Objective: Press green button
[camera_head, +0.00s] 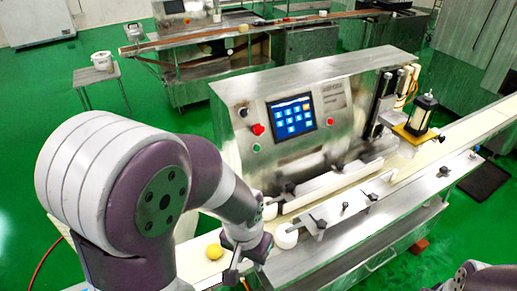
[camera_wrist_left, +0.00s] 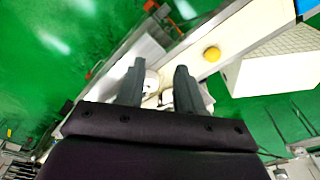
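The green button (camera_head: 256,148) is a small round button on the front panel of the steel machine (camera_head: 236,163), below a red knob (camera_head: 257,129) and left of a lit blue screen (camera_head: 292,116). My left gripper (camera_head: 239,272) is low in front of the machine, well below the button and apart from it. In the left wrist view, its two dark fingers (camera_wrist_left: 159,76) stand apart with nothing held; pale machine parts show beyond the gap. The button cannot be made out there. My right gripper is not in view; only part of my right arm shows at the bottom right corner.
A yellow ball (camera_head: 214,251) sits on the pale conveyor beside my left gripper; it also shows in the left wrist view (camera_wrist_left: 211,53). White rollers (camera_head: 285,236) and a steel rail with knobs run along the machine's front. A small table (camera_head: 84,77) stands behind left.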

